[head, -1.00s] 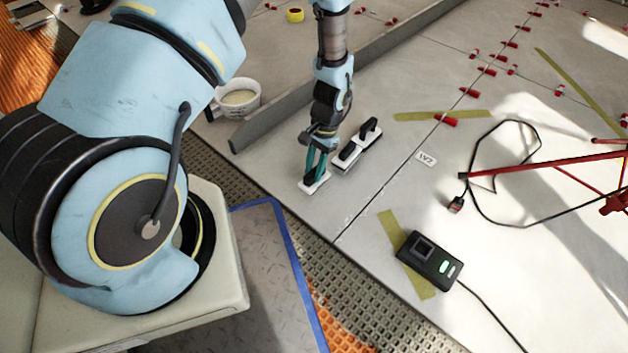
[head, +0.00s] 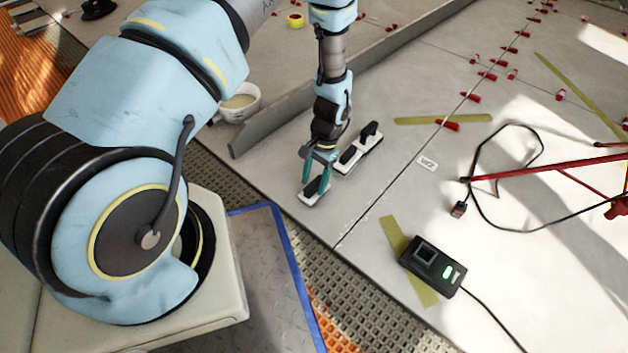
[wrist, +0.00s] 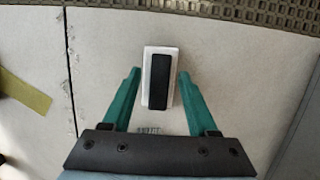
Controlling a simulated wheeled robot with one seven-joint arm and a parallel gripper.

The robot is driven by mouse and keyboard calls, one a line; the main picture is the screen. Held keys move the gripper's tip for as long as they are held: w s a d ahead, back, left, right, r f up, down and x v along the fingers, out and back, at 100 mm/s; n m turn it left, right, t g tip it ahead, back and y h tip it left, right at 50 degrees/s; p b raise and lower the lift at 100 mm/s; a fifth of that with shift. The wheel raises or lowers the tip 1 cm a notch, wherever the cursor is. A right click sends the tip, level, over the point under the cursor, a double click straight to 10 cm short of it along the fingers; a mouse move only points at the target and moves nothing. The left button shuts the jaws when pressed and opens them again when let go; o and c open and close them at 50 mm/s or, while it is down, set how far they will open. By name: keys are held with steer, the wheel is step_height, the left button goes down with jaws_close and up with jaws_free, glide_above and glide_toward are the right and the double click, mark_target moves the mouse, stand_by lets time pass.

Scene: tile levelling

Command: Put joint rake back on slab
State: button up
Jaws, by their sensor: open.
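The joint rake (head: 316,191), which I take to be the small white block with a black top, lies on the pale slab (head: 375,235) near its front edge. In the wrist view the joint rake (wrist: 158,80) lies between my two green fingers, with a visible gap on both sides. A short row of thin teeth shows below it there. My gripper (head: 318,168) is open above and around it, pointing down. It also shows in the wrist view (wrist: 158,75). No finger appears to touch the rake.
A black-handled white tool (head: 360,150) lies close behind the rake. A grey straightedge (head: 300,105) and a cup (head: 238,103) stand at the back left. A black device (head: 430,265) with a cable lies to the right. Several red levelling clips mark the joints.

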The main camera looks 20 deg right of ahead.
steer(key=p+v, duration=0.5)
steer(key=v, duration=0.7)
steer(key=shift+r+p, duration=0.2)
steer(key=shift+p, duration=0.2)
steer(key=w+a+r+n+h, duration=0.1)
steer(key=w+a+r+n, duration=0.15)
steer(key=a+r, duration=0.2)
steer(key=w+a+r+n, duration=0.1)
steer(key=w+a+r, duration=0.2)
steer(key=r, duration=0.3)
steer(key=s+a+r+n+t+h, duration=0.1)
steer(key=s+a+r+n, duration=0.2)
steer(key=a+r, duration=0.6)
steer(key=s+a+r+n+t+h, duration=0.1)
steer(key=s+a+r+n+t, duration=0.1)
steer(key=a+r, duration=0.7)
steer(key=s+a+n, duration=0.1)
steer(key=a+n, duration=0.1)
steer(key=shift+a, duration=0.35)
steer(key=shift+r+n, duration=0.1)
steer(key=shift+n, duration=0.15)
step_height(320, 180, up, 43)
steer(key=p, duration=4.3)
